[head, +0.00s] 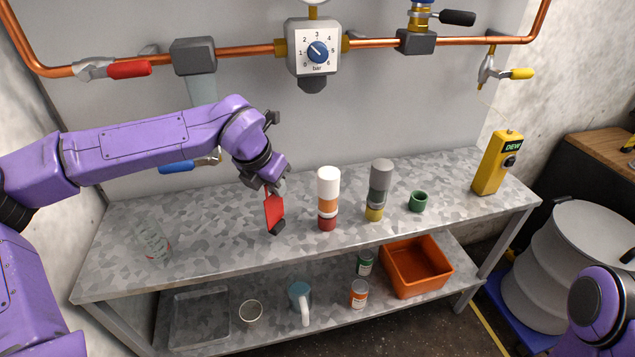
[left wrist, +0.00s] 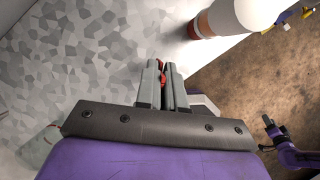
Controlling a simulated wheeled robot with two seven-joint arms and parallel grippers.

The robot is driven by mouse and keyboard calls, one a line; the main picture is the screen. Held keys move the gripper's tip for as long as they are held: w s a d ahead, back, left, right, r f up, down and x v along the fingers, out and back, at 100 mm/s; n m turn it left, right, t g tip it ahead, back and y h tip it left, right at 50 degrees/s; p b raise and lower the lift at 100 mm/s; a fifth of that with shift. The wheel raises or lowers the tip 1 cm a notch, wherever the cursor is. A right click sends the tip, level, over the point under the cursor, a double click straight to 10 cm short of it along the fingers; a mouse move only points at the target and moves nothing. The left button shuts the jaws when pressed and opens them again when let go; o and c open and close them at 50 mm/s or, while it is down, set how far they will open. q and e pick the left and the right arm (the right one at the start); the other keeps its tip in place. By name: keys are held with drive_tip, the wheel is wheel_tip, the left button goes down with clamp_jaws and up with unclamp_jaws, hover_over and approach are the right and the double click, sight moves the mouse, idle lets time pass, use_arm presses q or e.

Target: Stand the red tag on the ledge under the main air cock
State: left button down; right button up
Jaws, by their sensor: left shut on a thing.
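The red tag (head: 273,211) is a thin red plate with a dark lower end, held tilted above the left-middle part of the grey bench (head: 225,232). My left gripper (head: 272,190) is shut on its upper part. In the left wrist view only a red sliver of the tag (left wrist: 163,78) shows between the shut fingers. A red-handled cock (head: 128,69) is on the copper pipe at the upper left; I cannot tell if it is the main air cock. No ledge stands out clearly. My right gripper (left wrist: 268,125) shows small in the left wrist view, its jaws unclear.
Two stacked-colour cylinders (head: 328,190) (head: 380,182) and a green cup (head: 418,201) stand right of the tag. A yellow device (head: 494,165) is at the bench's right end. A glass beaker (head: 152,240) stands left. Blue (head: 177,167) and yellow (head: 521,73) handles project near the wall.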

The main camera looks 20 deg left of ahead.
use_arm(q)
drive_tip(key=w+d+f+p, duration=0.1)
drive_tip(key=w+f, duration=0.1)
drive_tip(key=w, duration=0.4)
drive_tip(key=w+d+f+p, duration=0.1)
drive_tip(key=w+f, duration=0.1)
drive_tip(key=w, duration=0.5)
drive_tip(key=shift+d+p, duration=0.35)
drive_tip(key=shift+p, duration=0.05)
drive_tip(key=c, duration=1.2)
unclamp_jaws()
drive_tip(key=shift+c, duration=0.2)
